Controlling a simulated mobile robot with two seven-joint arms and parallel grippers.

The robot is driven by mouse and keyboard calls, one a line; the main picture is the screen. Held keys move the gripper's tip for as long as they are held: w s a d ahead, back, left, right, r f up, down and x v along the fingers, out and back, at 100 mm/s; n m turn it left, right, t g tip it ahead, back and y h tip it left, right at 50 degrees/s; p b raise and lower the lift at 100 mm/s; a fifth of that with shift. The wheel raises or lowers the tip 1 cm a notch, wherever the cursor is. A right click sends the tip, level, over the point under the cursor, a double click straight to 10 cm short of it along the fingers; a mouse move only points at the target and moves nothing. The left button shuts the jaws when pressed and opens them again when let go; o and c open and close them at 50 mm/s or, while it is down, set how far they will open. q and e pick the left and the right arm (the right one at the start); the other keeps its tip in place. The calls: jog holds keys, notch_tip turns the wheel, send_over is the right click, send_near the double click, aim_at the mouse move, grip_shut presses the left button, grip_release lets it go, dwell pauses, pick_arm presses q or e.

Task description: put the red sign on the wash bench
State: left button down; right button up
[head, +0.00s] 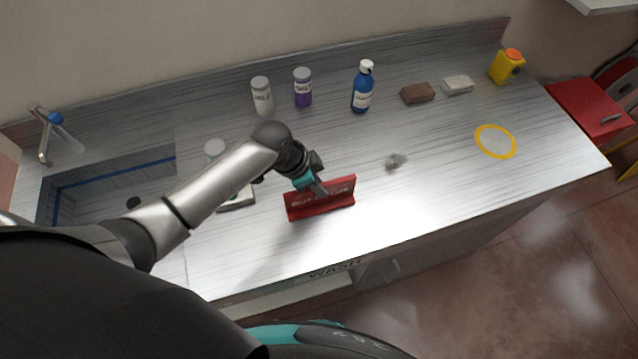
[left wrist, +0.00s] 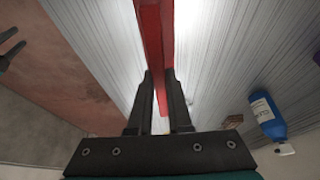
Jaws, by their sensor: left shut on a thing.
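The red sign (head: 320,199) is a long wedge-like piece with pale lettering. It is at the middle of the wash bench (head: 420,190), a grey brushed-metal top. I cannot tell whether its base touches the bench or is just above it. My left gripper (head: 318,189) is shut on its upper edge from behind. In the left wrist view the sign (left wrist: 153,45) runs away between the two dark fingers of the left gripper (left wrist: 160,95).
A sink (head: 110,185) is at the left. A yellow ring (head: 495,141) marks the right part. The front right of the bench is clear.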

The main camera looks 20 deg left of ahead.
pick_arm(q)
jog(key=shift+f, duration=0.15)
jog(key=c, duration=0.8)
grip_release()
jog(key=shift+c, duration=0.2)
jog(key=shift+a+r, duration=0.15)
jog(key=shift+r, duration=0.3)
jog(key=p+v, duration=0.1)
jog(key=v, duration=1)
jog(key=shift+r, duration=0.25)
jog(key=shift+s, duration=0.1)
